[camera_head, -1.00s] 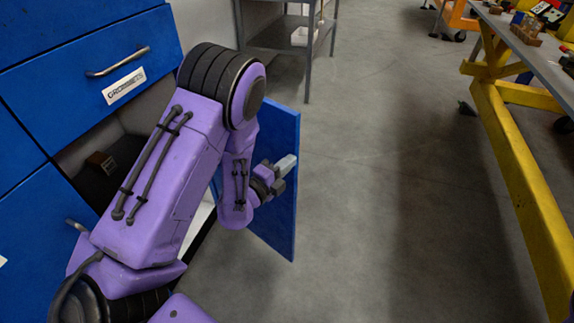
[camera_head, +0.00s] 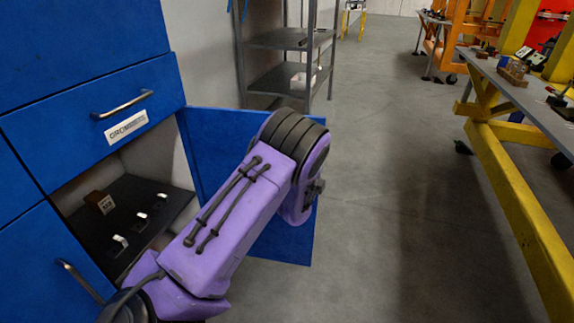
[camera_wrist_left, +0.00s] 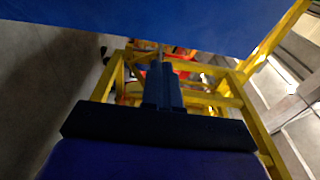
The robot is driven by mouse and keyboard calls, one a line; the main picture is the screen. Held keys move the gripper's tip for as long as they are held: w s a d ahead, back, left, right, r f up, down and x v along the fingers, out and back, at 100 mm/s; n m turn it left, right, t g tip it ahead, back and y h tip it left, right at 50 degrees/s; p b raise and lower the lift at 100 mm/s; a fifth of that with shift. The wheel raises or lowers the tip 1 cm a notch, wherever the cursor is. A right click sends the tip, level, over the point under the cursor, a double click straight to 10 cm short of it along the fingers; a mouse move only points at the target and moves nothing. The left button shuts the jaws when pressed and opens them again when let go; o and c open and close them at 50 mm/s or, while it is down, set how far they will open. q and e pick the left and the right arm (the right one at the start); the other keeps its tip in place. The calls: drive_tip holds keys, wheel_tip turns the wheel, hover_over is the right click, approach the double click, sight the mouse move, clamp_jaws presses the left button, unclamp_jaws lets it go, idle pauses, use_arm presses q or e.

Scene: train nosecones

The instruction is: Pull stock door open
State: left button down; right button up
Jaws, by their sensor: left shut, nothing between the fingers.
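The blue stock door (camera_head: 212,150) stands swung well out from the cabinet, and the compartment behind it shows. Inside, a dark shelf (camera_head: 150,200) carries a brown block with a label (camera_head: 99,202) and several small metal pieces (camera_head: 141,220). My left arm reaches across the door's face. My left gripper (camera_head: 316,188) is mostly hidden behind its own forearm, near the door's outer edge. In the left wrist view the gripper (camera_wrist_left: 163,80) is shut and empty, with the blue door panel (camera_wrist_left: 150,22) spanning the top. Whether it touches the door is unclear. My right gripper is out of view.
A blue drawer with a metal handle (camera_head: 122,104) sits above the compartment, and another blue front (camera_head: 50,270) is below. A grey rack (camera_head: 285,80) stands behind the door. A yellow-legged workbench (camera_head: 510,180) is at right. The floor (camera_head: 390,200) between is clear.

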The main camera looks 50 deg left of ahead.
use_arm(q)
drive_tip(key=s+d, duration=0.8)
drive_tip(key=s, duration=0.3)
drive_tip(key=shift+s+d, duration=0.15)
drive_tip(key=shift+s, duration=0.05)
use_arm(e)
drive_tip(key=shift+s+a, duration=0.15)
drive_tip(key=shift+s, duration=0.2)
